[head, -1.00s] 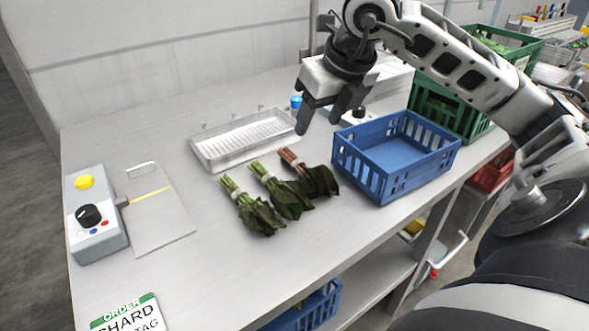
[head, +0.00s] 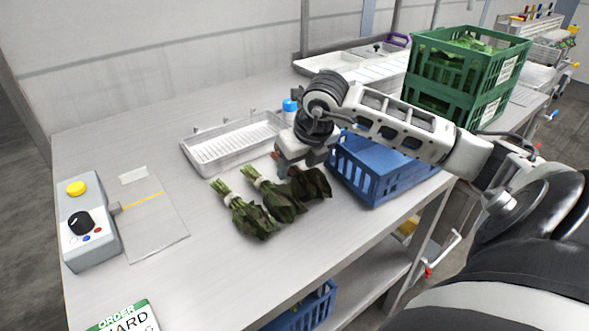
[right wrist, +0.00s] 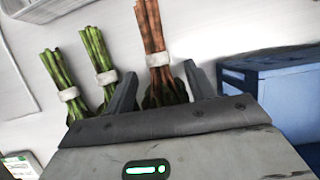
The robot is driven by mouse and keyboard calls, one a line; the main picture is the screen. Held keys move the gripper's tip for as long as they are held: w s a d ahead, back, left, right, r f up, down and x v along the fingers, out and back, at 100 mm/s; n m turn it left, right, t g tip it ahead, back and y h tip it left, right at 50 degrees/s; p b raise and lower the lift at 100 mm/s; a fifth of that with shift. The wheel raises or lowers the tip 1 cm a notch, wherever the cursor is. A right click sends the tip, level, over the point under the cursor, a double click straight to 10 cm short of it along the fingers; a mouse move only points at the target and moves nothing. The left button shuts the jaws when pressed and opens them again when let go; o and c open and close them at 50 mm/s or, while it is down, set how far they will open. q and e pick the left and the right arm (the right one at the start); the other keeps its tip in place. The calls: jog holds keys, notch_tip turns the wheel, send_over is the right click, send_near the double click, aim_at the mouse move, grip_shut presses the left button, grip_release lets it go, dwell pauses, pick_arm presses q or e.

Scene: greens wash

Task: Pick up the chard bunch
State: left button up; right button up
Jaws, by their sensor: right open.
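The chard bunch (head: 314,184), with reddish stems and dark leaves, lies rightmost of three bunches on the steel table. Its stems (right wrist: 150,28) and white band show in the right wrist view, with the band between the fingertips. My right gripper (head: 290,170) is open over this bunch and hides most of its stems in the head view. In the right wrist view, the fingers (right wrist: 160,72) stand on either side of the bunch, apart from each other. I cannot tell how far down they reach. My left gripper is not in view.
Two green-stemmed bunches (head: 277,202) (head: 252,218) lie close on the left. A blue crate (head: 372,180) stands close on the right. A white tray (head: 230,146) lies behind, and a grey control box (head: 88,235) stands at left. The front middle of the table is clear.

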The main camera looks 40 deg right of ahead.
jog(key=shift+x, duration=0.8)
jog(key=c, duration=1.1)
jog(key=shift+r, duration=0.15)
